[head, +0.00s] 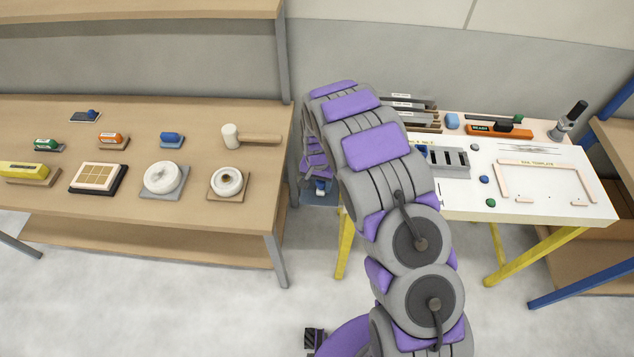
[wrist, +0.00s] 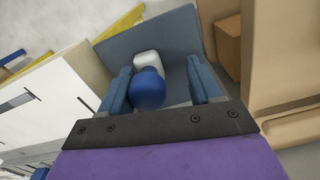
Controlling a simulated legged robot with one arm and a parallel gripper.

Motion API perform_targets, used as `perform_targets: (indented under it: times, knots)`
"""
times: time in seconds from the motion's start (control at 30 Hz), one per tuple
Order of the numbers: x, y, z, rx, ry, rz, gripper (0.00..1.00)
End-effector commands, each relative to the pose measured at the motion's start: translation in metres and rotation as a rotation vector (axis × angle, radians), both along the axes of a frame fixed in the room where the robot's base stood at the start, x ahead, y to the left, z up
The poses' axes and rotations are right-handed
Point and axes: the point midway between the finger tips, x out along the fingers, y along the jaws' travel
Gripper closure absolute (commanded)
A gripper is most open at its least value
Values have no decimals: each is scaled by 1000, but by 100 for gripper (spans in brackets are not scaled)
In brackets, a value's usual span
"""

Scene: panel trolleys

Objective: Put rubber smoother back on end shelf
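The rubber smoother, with a round blue knob (wrist: 148,90) and a white block (wrist: 147,63), is between my gripper's fingers in the wrist view. The blue-grey end shelf (wrist: 178,38) is beyond it, and the white block appears to rest on it. My gripper (wrist: 157,84) has its two blue fingers apart, with a visible gap right of the knob. In the head view my gripper (head: 320,186) is low over the end shelf (head: 318,200), between the bench and the white table. My arm hides part of this area.
A wooden bench (head: 70,205) at left holds several tools on pads and a mallet (head: 250,137). A white-topped table (head: 470,207) with yellow legs is at right, carrying a slotted grey rack (head: 450,160), frame pieces and several small knobs.

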Motion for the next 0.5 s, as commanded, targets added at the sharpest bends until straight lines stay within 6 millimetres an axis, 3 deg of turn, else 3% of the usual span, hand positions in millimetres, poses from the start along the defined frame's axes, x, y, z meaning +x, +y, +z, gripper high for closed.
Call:
perform_targets:
  times: [0.27, 0.5]
  knots:
    - [0, -1, 3, 1, -1, -1, 37]
    - [1, 2, 26, -1, -6, -1, 37]
